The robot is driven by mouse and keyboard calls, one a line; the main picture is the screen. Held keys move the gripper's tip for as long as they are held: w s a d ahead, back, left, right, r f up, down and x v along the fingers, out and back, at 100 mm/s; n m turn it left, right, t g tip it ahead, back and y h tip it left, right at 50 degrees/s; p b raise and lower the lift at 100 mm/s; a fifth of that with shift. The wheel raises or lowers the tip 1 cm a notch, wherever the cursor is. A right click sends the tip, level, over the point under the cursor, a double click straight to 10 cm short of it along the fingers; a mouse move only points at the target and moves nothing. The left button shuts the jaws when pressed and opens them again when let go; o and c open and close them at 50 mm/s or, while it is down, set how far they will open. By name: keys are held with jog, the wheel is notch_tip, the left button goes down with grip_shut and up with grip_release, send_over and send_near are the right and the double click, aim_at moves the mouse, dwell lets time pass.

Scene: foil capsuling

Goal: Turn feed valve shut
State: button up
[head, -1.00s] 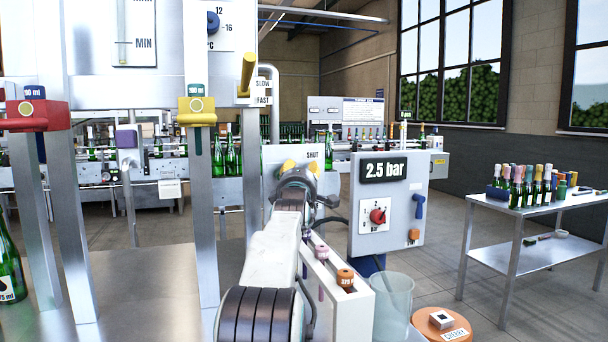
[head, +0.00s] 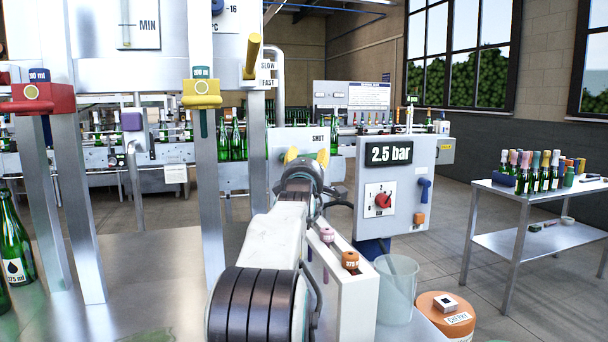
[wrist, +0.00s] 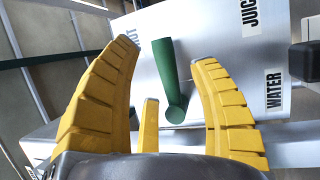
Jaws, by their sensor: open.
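The feed valve is a green lever (wrist: 168,75) on a silver panel (wrist: 215,45) in the wrist view. Its round pivot end is nearer me and its handle reaches away, tilted slightly left. Labels JUICE and WATER are on the panel's right; a label ending in "UT" at the left is partly hidden by a finger. My gripper (wrist: 168,58) is open, its yellow fingers on either side of the lever with gaps visible. Whether they touch it lower down cannot be told. In the head view my gripper (head: 305,155) is in front of the panel marked SHUT (head: 318,139), and my arm hides most of the lever.
A grey box reading 2.5 bar (head: 427,160) stands right of my gripper. A metal post with a yellow clamp (head: 202,100) stands to the left. A clear bin (head: 397,290) and an orange drum (head: 445,312) are at lower right. Green bottles (head: 14,245) stand far left.

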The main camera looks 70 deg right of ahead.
jog(key=v, duration=0.8)
jog(key=shift+a, duration=0.1)
dwell(0.8)
